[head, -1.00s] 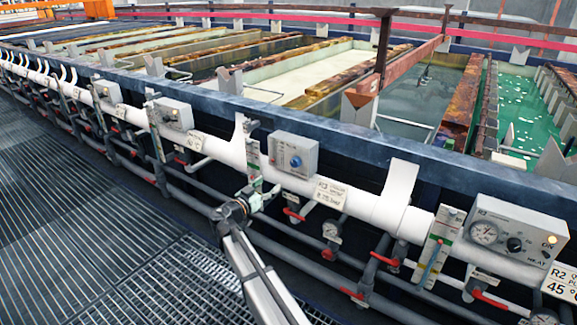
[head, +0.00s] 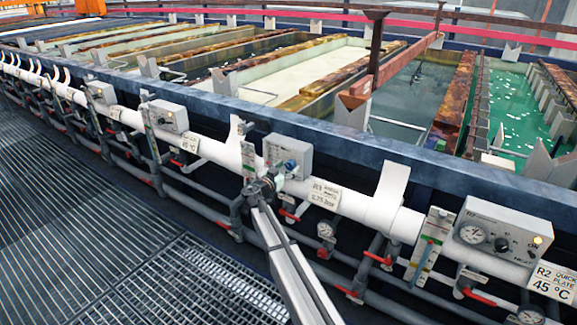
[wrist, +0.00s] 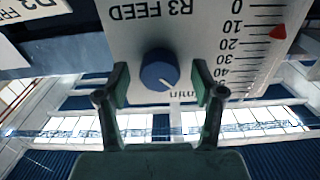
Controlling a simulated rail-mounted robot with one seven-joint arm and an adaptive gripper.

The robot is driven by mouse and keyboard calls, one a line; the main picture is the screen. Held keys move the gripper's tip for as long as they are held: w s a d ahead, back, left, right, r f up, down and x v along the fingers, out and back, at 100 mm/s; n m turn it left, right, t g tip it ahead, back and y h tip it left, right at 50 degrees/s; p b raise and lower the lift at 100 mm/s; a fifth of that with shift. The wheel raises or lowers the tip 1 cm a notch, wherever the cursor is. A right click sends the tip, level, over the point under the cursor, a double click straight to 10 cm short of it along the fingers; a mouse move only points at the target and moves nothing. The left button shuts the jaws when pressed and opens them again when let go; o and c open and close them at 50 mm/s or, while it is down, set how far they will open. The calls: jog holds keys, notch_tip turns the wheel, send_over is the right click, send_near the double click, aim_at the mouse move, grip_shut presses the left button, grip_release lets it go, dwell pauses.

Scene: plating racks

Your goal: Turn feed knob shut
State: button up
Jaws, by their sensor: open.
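In the wrist view my gripper (wrist: 163,85) is open, one finger on each side of the knob, with small gaps. A scale (wrist: 250,45) right of the knob is numbered from 0 down, and its red pointer (wrist: 278,32) is near 10. In the head view my gripper (head: 277,180) is at the grey R3 box (head: 290,151), partly covering it; the blue knob (head: 291,164) shows just above the fingers.
A white pipe (head: 225,155) runs along the tanks behind the box. Red-handled valves (head: 378,258) and lower pipes lie beneath. The R2 box (head: 503,230) stands to the right and another box (head: 168,116) to the left. The grating floor (head: 90,230) is clear.

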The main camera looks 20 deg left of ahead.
jog(key=shift+w+d, duration=0.1)
jog(key=shift+w, duration=0.35)
jog(key=c, duration=1.1)
jog(key=shift+c, duration=0.2)
jog(key=shift+f+b, duration=0.1)
jog(key=shift+b, duration=0.35)
